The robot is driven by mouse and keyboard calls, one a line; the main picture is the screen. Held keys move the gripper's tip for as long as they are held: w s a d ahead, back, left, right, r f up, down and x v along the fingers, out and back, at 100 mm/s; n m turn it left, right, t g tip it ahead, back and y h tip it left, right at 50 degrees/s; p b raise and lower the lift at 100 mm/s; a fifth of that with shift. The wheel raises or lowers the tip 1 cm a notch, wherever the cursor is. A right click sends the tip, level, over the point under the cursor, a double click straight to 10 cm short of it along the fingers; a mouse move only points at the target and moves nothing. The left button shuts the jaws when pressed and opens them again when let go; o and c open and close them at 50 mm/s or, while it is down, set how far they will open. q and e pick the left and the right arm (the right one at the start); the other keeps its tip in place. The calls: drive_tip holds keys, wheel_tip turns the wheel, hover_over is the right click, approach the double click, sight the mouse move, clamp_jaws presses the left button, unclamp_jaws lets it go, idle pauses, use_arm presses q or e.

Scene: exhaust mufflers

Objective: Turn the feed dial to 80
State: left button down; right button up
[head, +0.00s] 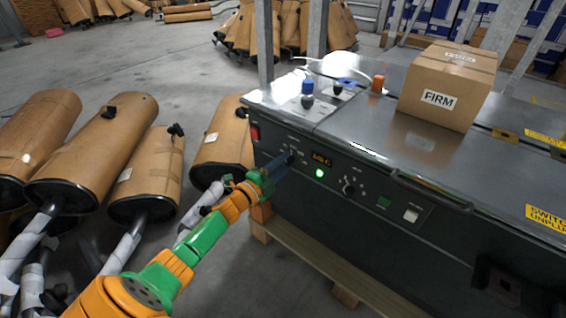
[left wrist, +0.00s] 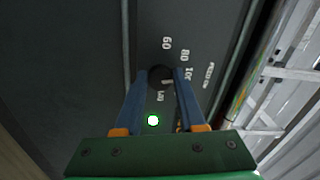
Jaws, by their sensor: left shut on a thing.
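The feed dial (head: 291,158) is a small dark knob on the front panel of the dark machine (head: 330,215). My left gripper (head: 286,161) reaches it from the front, with its blue fingers closed on it. In the left wrist view the round dial (left wrist: 160,76) sits between the two fingertips (left wrist: 161,80). White figures 60 and 80 (left wrist: 187,54) and part of a larger one show beyond the fingertips. The fingers hide part of the scale. I cannot tell which figure the dial points to. My right gripper is not in view.
A lit green lamp (head: 319,173), an amber display (head: 321,158) and a second knob (head: 348,188) sit right of the dial. A red switch (head: 255,132) is at left. A FIRM carton (head: 447,85) stands on top.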

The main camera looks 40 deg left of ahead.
use_arm(q)
drive_tip(key=n, duration=0.4)
drive_tip(key=shift+n+p, duration=0.3)
drive_tip(key=shift+p, duration=0.1)
drive_tip(key=shift+n, duration=0.6)
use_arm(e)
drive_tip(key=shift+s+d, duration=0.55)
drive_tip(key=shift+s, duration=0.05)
use_arm(q)
drive_tip(key=shift+f+n, duration=0.1)
drive_tip(key=shift+n, duration=0.2)
drive_tip(key=c, duration=0.5)
unclamp_jaws()
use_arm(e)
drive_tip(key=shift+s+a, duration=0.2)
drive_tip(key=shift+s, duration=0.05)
